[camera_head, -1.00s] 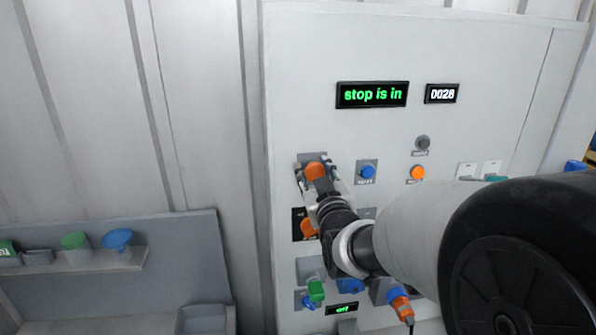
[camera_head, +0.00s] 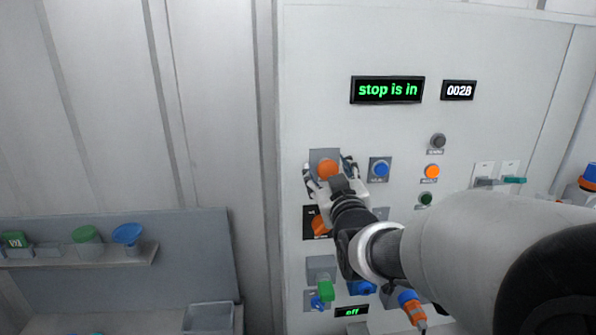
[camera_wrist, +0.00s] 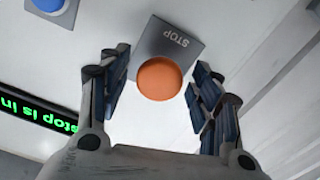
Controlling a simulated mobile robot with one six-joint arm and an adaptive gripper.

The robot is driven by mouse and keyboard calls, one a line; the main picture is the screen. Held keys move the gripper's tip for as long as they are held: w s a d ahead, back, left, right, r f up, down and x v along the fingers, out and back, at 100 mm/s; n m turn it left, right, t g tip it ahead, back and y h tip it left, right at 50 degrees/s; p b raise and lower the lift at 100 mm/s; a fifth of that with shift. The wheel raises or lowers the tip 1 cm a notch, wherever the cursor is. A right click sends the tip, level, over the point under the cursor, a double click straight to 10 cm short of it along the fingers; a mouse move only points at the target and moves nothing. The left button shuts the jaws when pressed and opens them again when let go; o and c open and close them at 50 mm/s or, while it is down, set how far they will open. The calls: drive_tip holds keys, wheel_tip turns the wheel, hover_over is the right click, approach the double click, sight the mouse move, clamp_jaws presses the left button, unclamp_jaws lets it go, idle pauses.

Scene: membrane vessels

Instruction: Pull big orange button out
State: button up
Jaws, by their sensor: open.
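The big orange button (camera_head: 327,169) sits on a grey square plate at the upper left of the white panel. In the wrist view the orange button (camera_wrist: 159,79) is round, and its plate reads STOP. My gripper (camera_head: 331,174) is at the button, its fingers spread to either side. In the wrist view my gripper (camera_wrist: 160,88) is open, with a gap between each finger and the button. A green-lit display (camera_head: 387,90) above reads "stop is in".
A blue button (camera_head: 380,169) is just right of my gripper. An orange rotary knob (camera_head: 320,225) is just below. A small orange button (camera_head: 432,171) and a dark green one (camera_head: 425,199) are further right. A shelf (camera_head: 80,256) with coloured vessels stands at left.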

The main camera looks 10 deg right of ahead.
drive_tip(key=shift+s, duration=0.15)
drive_tip(key=s, duration=0.7)
drive_tip(key=shift+s, duration=0.15)
drive_tip(key=s+f+m+g+b, duration=0.2)
drive_tip(key=s+f+g+b, duration=0.7)
drive_tip(key=f, duration=0.9)
drive_tip(key=s+f+g+b, duration=0.2)
drive_tip(key=s+f, duration=0.3)
drive_tip(key=s, duration=0.4)
drive_tip(key=s+f+m+g+b, duration=0.1)
drive_tip(key=s+f+b, duration=0.3)
drive_tip(key=s, duration=0.6)
wheel_tip(320, 180, down, 2)
drive_tip(key=shift+s+f+g, duration=0.1)
drive_tip(key=shift+s+g, duration=0.15)
drive_tip(key=shift+g, duration=0.45)
drive_tip(key=shift+c, duration=0.5)
